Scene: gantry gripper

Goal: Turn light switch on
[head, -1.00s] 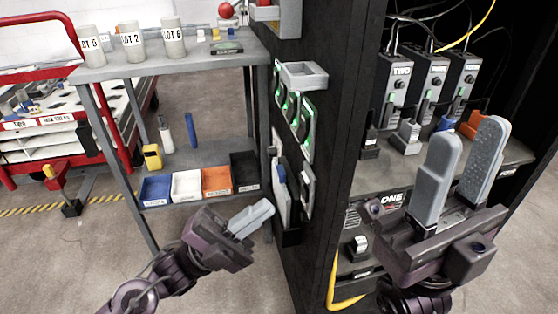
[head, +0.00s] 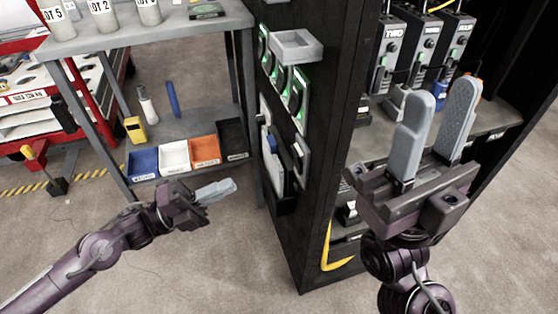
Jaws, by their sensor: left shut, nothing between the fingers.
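Several green-lit switch-like units (head: 299,98) sit in a row on the black cabinet's side. A small pale plate (head: 300,149) is mounted below them, seen nearly edge-on. I cannot tell which of these is the light switch, or whether it is on. My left gripper (head: 217,190) is shut and empty, to the left of the cabinet side and lower than the units, touching nothing. My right gripper (head: 437,117) is open and empty in front of the cabinet's open shelves, its fingers pointing up.
A grey tray (head: 296,45) juts out from the cabinet side (head: 325,120) above the units. A board with a blue clip (head: 271,143) hangs lower down. At left, a grey shelf unit (head: 190,125) holds blue, white, orange and black bins. Floor between is clear.

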